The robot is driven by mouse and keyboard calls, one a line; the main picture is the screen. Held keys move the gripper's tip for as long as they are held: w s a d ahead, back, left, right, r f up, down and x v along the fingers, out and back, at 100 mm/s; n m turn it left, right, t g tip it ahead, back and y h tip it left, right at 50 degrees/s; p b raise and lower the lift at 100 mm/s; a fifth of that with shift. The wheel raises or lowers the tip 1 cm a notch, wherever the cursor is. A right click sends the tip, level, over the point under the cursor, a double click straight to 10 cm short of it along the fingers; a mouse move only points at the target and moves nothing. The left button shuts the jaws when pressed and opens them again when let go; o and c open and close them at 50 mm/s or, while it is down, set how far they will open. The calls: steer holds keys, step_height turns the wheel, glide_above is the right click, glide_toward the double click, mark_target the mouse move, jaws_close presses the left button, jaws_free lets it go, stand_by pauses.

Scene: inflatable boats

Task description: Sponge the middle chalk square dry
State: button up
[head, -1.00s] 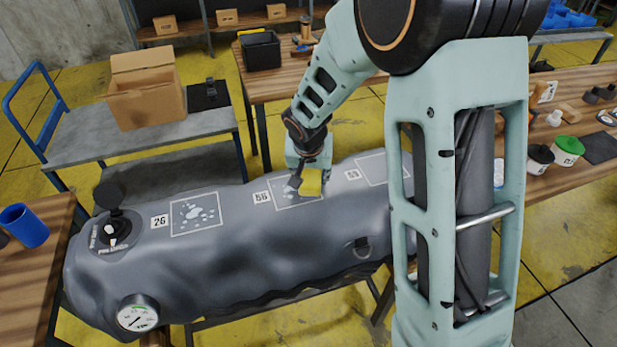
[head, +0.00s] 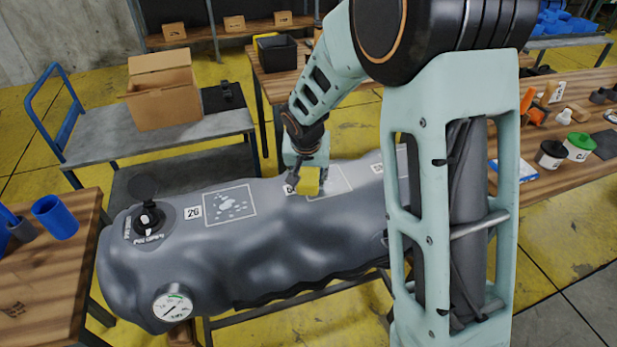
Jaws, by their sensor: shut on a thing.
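The grey inflated tube (head: 270,240) lies across the view with chalk squares along its top. The third square is mostly hidden behind my arm. My gripper (head: 308,176) points down and is shut on a yellow sponge (head: 308,182). The sponge is at the left edge of the middle square, over its number label; I cannot tell whether it touches the tube.
A cart with a cardboard box (head: 162,95) stands behind. A wooden bench at left bears a blue cup (head: 55,216). Pots stand on the right bench.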

mark_target(309, 171)
step_height(309, 171, up, 4)
steer(key=shift+f+p, duration=0.25)
steer(key=shift+p, duration=0.75)
steer(key=shift+r+p, duration=1.5)
steer(key=shift+r, duration=0.85)
